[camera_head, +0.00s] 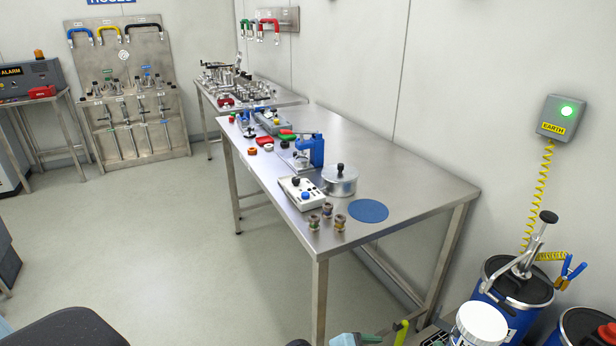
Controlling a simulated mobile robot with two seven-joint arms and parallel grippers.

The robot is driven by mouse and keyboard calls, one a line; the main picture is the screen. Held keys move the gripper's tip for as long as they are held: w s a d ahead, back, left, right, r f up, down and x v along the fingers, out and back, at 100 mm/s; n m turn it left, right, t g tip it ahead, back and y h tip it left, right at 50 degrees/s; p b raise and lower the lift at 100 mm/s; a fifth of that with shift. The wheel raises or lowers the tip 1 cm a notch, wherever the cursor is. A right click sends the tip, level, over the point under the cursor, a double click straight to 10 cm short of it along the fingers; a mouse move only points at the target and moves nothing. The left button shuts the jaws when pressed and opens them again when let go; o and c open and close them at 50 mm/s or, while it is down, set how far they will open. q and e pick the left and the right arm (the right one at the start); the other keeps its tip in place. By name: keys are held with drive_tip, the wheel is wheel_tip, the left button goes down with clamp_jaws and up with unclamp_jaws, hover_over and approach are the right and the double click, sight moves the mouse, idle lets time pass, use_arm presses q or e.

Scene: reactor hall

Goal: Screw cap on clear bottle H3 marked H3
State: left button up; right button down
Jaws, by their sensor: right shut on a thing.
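I cannot make out a clear bottle marked H3 or its cap in the head view. My right gripper (436,337) shows only as a small dark and grey part at the bottom edge, mostly cut off. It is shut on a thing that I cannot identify. My left gripper is not in view.
A blue drum (512,282) stands at right. Open floor (150,235) lies left.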

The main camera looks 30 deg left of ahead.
sight(470, 344)
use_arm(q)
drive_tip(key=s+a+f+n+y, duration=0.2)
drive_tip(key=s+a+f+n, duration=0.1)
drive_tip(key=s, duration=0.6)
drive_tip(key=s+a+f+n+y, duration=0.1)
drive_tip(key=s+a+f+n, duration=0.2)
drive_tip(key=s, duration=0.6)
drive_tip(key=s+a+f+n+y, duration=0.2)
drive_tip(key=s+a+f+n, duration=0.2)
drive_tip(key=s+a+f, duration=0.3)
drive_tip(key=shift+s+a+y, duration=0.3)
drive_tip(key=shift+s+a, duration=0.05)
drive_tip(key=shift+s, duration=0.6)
use_arm(e)
drive_tip(key=shift+r, duration=0.1)
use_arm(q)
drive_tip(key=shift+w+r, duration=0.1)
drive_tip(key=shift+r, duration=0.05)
use_arm(e)
drive_tip(key=shift+r, duration=0.1)
drive_tip(key=shift+r+p, duration=1.1)
drive_tip(key=shift+r, duration=0.35)
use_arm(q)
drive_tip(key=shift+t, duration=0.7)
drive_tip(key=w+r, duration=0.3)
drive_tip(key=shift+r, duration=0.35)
use_arm(e)
drive_tip(key=shift+f, duration=0.1)
